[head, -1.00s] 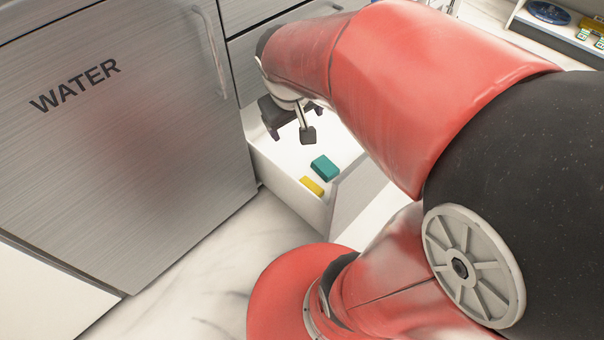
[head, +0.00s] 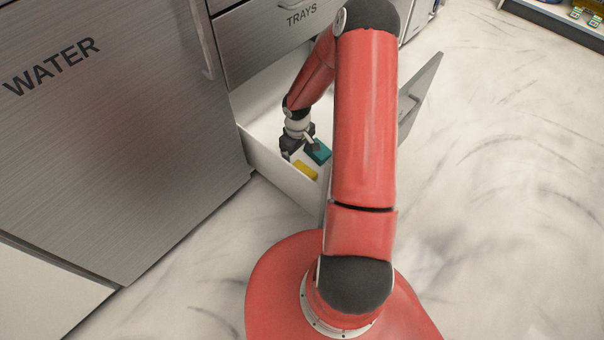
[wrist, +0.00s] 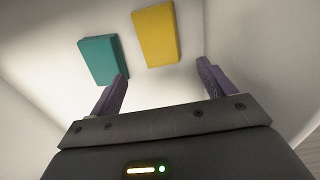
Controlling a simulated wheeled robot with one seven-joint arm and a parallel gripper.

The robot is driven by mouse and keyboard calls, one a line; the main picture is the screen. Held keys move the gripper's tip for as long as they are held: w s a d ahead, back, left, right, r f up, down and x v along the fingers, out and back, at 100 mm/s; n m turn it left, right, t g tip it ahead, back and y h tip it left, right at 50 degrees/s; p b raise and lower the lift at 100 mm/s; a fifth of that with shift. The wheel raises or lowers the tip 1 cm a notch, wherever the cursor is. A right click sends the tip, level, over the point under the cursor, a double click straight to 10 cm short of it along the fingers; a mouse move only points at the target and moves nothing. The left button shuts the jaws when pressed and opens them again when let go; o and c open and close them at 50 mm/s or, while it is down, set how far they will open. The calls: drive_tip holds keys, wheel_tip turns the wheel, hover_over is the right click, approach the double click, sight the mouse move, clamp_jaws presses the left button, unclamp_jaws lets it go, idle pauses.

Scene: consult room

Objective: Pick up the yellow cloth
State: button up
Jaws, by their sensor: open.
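The yellow cloth (head: 305,170) is a small folded block on the floor of an open white drawer, near its front end. In the wrist view the yellow cloth (wrist: 156,35) lies ahead of my fingers, between their lines and apart from them. A teal folded cloth (head: 318,152) lies beside it; in the wrist view the teal cloth (wrist: 104,60) is to the left, close to the left fingertip. My gripper (head: 296,148) points down into the drawer. In the wrist view my gripper (wrist: 162,76) has its fingers wide apart with nothing between them.
The white drawer (head: 275,172) has walls close around the cloths. The trays drawer front (head: 290,30) is above it. The steel water cabinet (head: 120,130) stands to the left. Pale marbled floor (head: 490,180) is clear on the right.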

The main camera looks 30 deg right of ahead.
sight(298, 165)
wheel_tip(298, 165, down, 8)
drive_tip(key=shift+s+r+b, duration=0.1)
drive_tip(key=shift+r+b, duration=0.1)
drive_tip(key=shift+b, duration=0.4)
drive_tip(key=c, duration=1.1)
drive_tip(key=shift+r, duration=0.15)
